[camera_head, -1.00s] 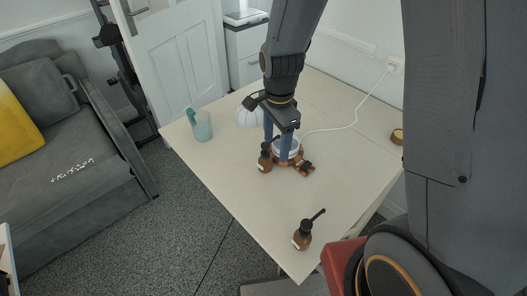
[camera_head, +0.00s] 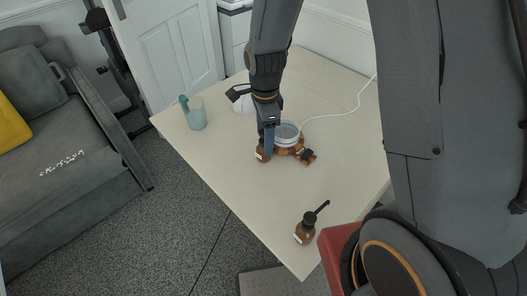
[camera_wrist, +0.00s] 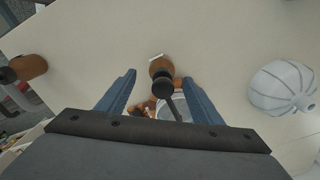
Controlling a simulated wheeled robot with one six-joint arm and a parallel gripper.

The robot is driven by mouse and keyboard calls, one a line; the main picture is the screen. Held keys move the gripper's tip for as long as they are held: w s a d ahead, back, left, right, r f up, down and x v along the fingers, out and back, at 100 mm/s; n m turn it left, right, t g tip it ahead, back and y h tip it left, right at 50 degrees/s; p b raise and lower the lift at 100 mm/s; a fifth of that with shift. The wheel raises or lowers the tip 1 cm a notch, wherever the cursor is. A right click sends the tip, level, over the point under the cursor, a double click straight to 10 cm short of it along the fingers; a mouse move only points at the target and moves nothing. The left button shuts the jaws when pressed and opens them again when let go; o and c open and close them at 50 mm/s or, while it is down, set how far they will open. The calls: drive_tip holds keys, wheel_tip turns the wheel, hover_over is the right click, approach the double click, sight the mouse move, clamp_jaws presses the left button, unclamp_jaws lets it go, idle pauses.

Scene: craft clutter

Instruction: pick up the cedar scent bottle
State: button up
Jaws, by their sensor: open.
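A brown bottle with a black pump top and a pale label (camera_head: 262,157) stands on the table, partly hidden by my gripper (camera_head: 266,142). In the wrist view the same bottle (camera_wrist: 159,66) lies between the tips of my open gripper (camera_wrist: 158,80), with clear space on both sides. A second brown pump bottle (camera_head: 304,231) stands near the table's front corner; it also shows at the left in the wrist view (camera_wrist: 30,67). I cannot read either label, so I cannot tell which is cedar.
A clear bowl (camera_head: 286,130) and small brown items (camera_head: 306,155) sit just right of the nearer bottle. The table's (camera_head: 240,190) front middle is clear.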

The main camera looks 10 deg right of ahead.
drive_tip(key=shift+w+a+f+p, duration=0.1)
drive_tip(key=shift+f+p, duration=0.4)
drive_tip(key=shift+f, duration=1.25)
drive_tip(key=shift+w+f+p, duration=0.1)
drive_tip(key=shift+f+p, duration=0.35)
drive_tip(key=shift+f, duration=1.25)
drive_tip(key=c, duration=1.3)
drive_tip(key=shift+r, duration=0.1)
